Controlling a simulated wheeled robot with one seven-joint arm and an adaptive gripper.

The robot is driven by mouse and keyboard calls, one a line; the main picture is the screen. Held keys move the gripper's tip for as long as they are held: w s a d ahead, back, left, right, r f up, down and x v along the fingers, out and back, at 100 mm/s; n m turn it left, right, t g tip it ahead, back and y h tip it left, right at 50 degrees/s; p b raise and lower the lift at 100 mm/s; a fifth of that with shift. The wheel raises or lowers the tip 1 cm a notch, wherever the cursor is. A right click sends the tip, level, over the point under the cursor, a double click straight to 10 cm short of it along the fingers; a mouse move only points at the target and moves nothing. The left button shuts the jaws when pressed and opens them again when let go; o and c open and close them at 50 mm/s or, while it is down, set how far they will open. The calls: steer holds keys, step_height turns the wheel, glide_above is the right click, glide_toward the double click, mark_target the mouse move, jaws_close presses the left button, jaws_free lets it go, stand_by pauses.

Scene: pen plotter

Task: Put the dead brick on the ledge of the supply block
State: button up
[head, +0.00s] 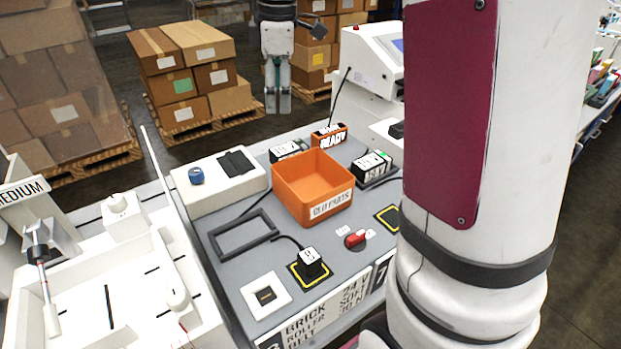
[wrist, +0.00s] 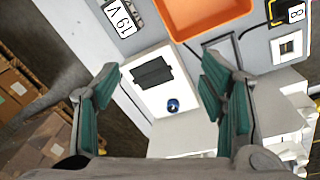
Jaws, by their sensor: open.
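Several black bricks with white labels stand on the grey bench; I cannot tell which is the dead one. One brick (head: 310,262) has a cable and sits on a yellow-edged pad. Another brick (head: 288,150) is behind the orange bin and a third (head: 372,165) right of it. A black piece marked 19 V (wrist: 122,17) shows in the wrist view. A white block (head: 222,190) with a blue knob (head: 196,176) and a dark flat piece (head: 237,163) may be the supply block. My gripper (wrist: 160,70) is open and empty over this block; it is out of the head view.
An orange bin (head: 312,190) stands mid-bench. A black rectangular frame (head: 243,235), a white square plate (head: 265,295) and a red switch (head: 355,239) are in front. The white plotter body (head: 110,290) is at left. My arm hides the bench's right side.

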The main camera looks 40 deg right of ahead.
steer(key=s+a+r+m+t, duration=0.25)
steer(key=s+a+m, duration=0.35)
steer(key=s, duration=0.7)
steer(key=s+a+f+m, duration=0.1)
steer(key=s+a+m, duration=0.1)
steer(key=s, duration=0.4)
steer(key=s+a+f+m, duration=0.2)
steer(key=s+m, duration=0.2)
steer(key=s, duration=0.3)
steer(key=shift+f+t, duration=0.3)
steer(key=shift+t, duration=0.05)
steer(key=shift+s, duration=0.1)
